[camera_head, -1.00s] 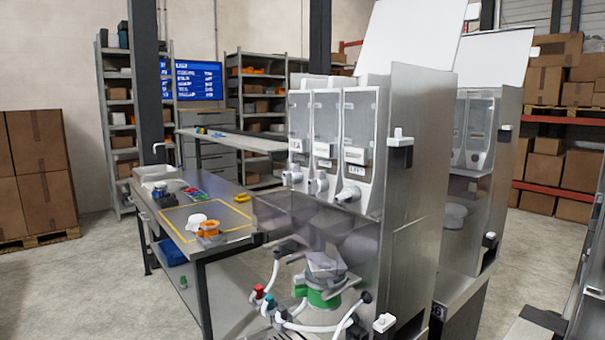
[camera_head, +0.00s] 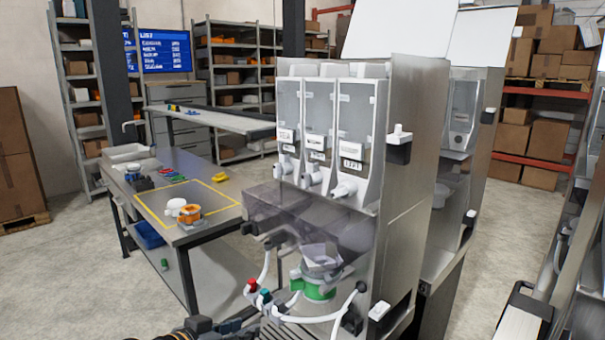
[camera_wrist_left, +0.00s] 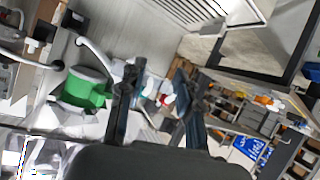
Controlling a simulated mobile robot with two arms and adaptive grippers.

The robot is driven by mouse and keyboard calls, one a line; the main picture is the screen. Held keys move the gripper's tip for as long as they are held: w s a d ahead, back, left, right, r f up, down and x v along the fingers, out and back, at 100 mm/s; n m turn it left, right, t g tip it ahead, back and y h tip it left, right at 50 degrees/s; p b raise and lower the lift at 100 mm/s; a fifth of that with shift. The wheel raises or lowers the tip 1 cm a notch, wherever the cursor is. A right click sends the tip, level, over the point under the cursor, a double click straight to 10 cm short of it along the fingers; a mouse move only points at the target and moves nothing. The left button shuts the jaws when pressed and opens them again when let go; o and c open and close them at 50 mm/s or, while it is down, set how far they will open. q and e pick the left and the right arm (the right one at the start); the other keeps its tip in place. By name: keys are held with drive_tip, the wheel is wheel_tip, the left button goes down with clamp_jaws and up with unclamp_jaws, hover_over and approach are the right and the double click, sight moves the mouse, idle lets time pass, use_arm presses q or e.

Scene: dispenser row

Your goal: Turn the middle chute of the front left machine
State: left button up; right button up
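The front left machine (camera_head: 410,170) is a tall steel dispenser with three clear-fronted bins. Its middle chute (camera_head: 312,176) is a white spout between the left chute (camera_head: 285,165) and the right chute (camera_head: 345,187). My left gripper (camera_head: 245,320) is low at the bottom edge, below and apart from the chutes. In the left wrist view its two dark fingers (camera_wrist_left: 158,95) are spread with nothing clearly held. My right gripper is not visible.
A steel table (camera_head: 190,160) with a yellow-outlined area, an orange-and-white item (camera_head: 189,214) and small parts stands left. White hoses with red and green ends (camera_head: 265,293) hang before the machine. A second machine (camera_head: 465,150) stands behind to the right.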

use_arm(q)
wheel_tip(320, 180, up, 13)
drive_tip(key=w+d+m+t+h, duration=0.1)
drive_tip(key=w+m+t+h, duration=0.1)
drive_tip(key=h, duration=0.1)
drive_tip(key=m+h, duration=0.3)
approach(303, 178)
drive_tip(key=p+x, duration=0.5)
drive_tip(key=x, duration=0.4)
drive_tip(key=shift+w+d, duration=0.15)
drive_tip(key=shift+w, duration=0.05)
drive_tip(key=shift+w+d, duration=0.35)
drive_tip(key=shift+w, duration=0.05)
clamp_jaws()
